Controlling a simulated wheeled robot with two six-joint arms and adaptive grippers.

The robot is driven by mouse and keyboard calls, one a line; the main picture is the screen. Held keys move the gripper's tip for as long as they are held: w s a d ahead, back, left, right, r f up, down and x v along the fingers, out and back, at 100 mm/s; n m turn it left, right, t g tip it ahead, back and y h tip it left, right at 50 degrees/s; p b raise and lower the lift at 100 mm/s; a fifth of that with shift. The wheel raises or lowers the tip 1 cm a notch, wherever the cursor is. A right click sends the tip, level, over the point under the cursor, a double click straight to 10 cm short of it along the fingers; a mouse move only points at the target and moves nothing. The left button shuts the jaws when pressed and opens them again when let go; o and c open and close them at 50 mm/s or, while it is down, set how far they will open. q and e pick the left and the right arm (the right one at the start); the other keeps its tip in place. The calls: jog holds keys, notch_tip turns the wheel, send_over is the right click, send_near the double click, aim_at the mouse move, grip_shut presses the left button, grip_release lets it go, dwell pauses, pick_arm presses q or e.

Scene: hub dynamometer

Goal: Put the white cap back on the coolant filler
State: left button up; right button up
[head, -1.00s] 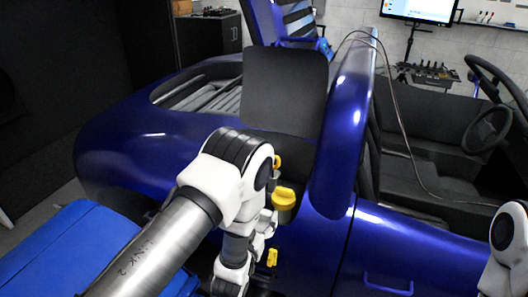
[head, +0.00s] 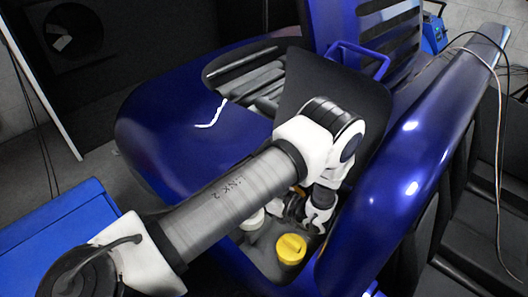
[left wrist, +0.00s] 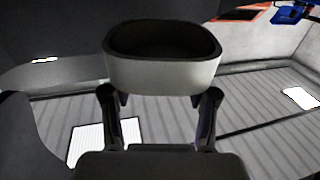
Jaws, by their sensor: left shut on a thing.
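In the left wrist view the white cap (left wrist: 160,76) is a pale, rounded cup shape with a dark hollow facing the camera. My left gripper (left wrist: 160,98) is shut on it, one finger on each side. In the head view my left arm reaches over the engine bay and bends down into it, and its links hide most of the gripper. A small white rounded part (head: 252,219) shows under the arm; I cannot tell whether it is the held cap or part of the coolant filler. The filler's opening is not clearly visible. My right gripper is out of view.
A yellow cap (head: 291,249) sits in the bay close to my arm. The blue body panel (head: 400,165) rises to the right, and a dark grey panel (head: 365,88) stands behind the arm. A blue surface (head: 62,238) lies at the lower left.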

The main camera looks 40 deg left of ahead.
pick_arm(q)
jog(key=shift+s+f+g, duration=0.1)
jog(key=shift+s+g, duration=0.05)
jog(key=shift+g, duration=0.15)
jog(key=shift+s+d+f+b, duration=0.15)
jog(key=shift+s+f+b, duration=0.05)
jog(key=shift+f+b, duration=0.4)
notch_tip(320, 180, down, 4)
jog(key=b, duration=0.3)
jog(key=shift+w, duration=0.1)
jog(key=shift+f, duration=0.1)
jog(key=shift+d, duration=0.2)
jog(key=shift+f+b, duration=0.9)
dwell(0.4)
jog(key=o, duration=0.9)
jog(key=shift+s, duration=0.2)
jog(key=shift+c, duration=0.2)
